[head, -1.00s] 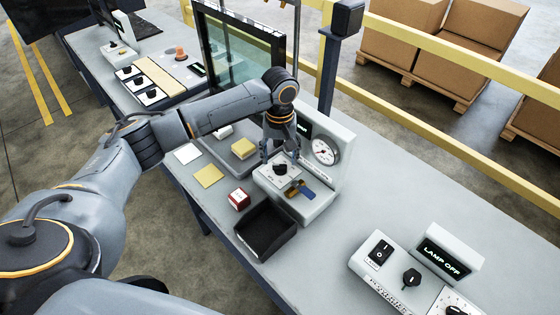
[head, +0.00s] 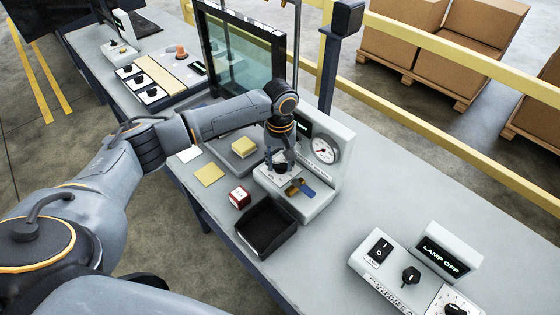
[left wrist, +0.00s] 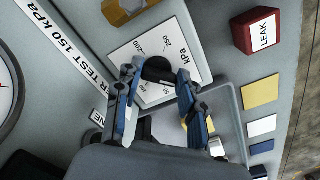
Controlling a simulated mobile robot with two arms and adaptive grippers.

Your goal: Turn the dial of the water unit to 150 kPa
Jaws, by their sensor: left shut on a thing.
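The water unit (head: 318,208) is a pale box on the bench with a round white gauge (head: 324,150) on its upright back. Its black dial (left wrist: 158,70) sits on a white scale plate (left wrist: 140,45) with kPa numbers, 200 and 250 among them. My left gripper (head: 279,166) is over the dial, and in the left wrist view its two fingers (left wrist: 156,78) are shut on the dial from both sides. The dial's pointer is hidden. A label reading "RTEST 150 kPa" (left wrist: 55,50) runs beside the plate. My right gripper is not in view.
A blue-handled brass lever (head: 301,188) is close beside the dial. A black open bin (head: 266,230), a red LEAK block (head: 239,198) and a yellow card (head: 209,175) lie nearby. A lamp unit (head: 420,275) stands at right; bench between is clear.

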